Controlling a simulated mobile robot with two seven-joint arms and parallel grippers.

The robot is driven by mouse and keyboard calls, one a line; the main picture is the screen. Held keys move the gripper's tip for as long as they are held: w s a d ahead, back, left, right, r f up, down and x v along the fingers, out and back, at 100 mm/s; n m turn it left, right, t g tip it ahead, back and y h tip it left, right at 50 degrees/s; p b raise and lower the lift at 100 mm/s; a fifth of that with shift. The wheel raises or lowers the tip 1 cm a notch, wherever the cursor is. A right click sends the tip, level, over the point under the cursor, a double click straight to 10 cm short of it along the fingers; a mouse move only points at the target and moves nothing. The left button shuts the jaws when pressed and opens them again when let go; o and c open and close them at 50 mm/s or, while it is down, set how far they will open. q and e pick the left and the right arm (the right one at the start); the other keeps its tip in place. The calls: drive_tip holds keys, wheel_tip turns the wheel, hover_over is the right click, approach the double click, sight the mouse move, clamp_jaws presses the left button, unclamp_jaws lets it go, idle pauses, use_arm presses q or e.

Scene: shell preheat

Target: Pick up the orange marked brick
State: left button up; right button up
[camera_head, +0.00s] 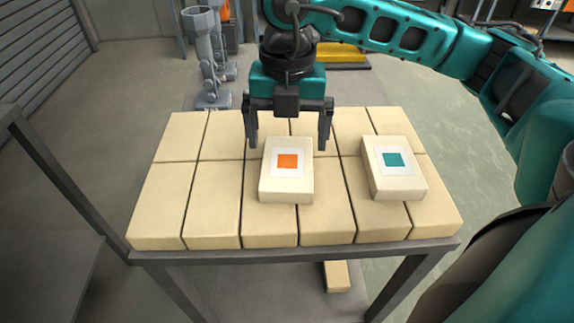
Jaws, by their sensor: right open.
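The orange marked brick (287,185) is a cream block with an orange square on a white label. My left gripper is not in view.
A similar brick with a teal square (393,168) lies to the right on the same table. A loose brick (337,277) lies below the front edge. Grey equipment (209,60) stands behind the table.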

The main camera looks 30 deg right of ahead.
sight(288, 161)
drive_tip(key=shift+f, duration=2.8)
drive_tip(key=shift+c, duration=0.3)
drive_tip(key=c, duration=0.9)
